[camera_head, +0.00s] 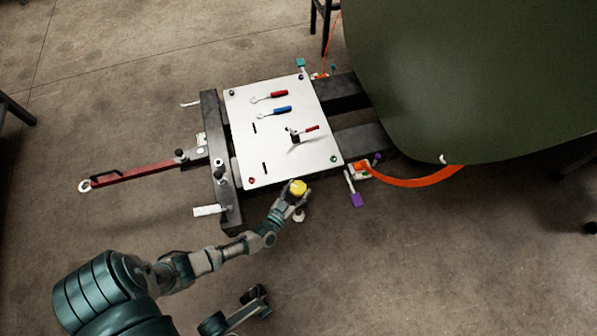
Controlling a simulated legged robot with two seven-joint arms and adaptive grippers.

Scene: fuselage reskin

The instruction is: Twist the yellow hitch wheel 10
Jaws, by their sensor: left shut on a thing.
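The yellow hitch wheel (298,187) is a small round yellow knob at the front edge of the white board, close to its lower right side. My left gripper (293,197) reaches it from the lower left and is shut on it. The fingers are small here and partly hidden by the wheel. A dark and grey part that looks like my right gripper (257,297) shows low in the picture, away from the wheel; its fingers are too unclear to read.
The white board (285,160) on the dark cart frame carries red- and blue-handled tools. A red tow bar (140,172) extends left. A large green fuselage panel (480,80) fills the upper right, with an orange strap (415,181) below it. The floor at lower right is clear.

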